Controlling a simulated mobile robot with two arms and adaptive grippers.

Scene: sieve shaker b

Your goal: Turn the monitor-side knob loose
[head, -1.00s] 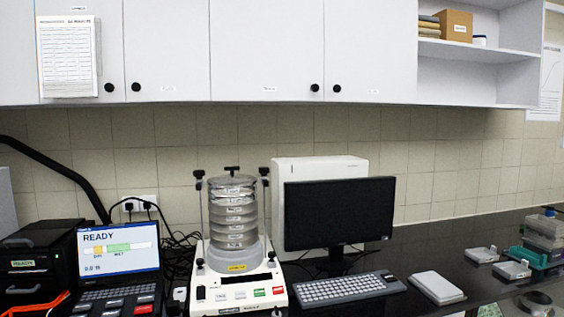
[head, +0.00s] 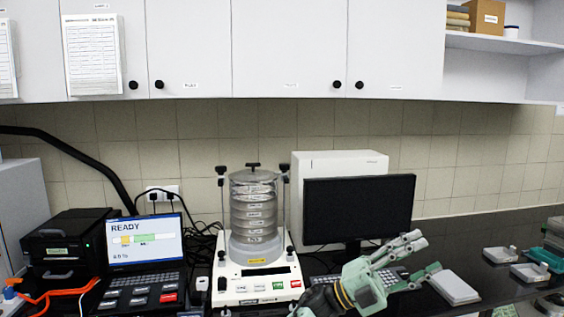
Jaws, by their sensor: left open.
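The sieve shaker (head: 256,280) stands on the dark bench with a stack of clear round sieves (head: 254,212) on it. A thin rod rises on each side of the stack. The monitor-side knob (head: 284,168) is black and sits at the top of the right rod. The other side knob (head: 221,170) tops the left rod, and a central black knob (head: 253,166) sits over the lid. My left gripper (head: 427,257) is green and grey, open and empty. It is in front of the monitor and keyboard, right of and lower in the picture than the monitor-side knob. My right gripper is out of view.
The black monitor (head: 358,208) stands right of the shaker, with a white case (head: 330,165) behind. A keyboard (head: 325,283) is partly hidden by my gripper. A laptop reading READY (head: 145,240) is on the left. Wall cabinets (head: 290,50) hang above.

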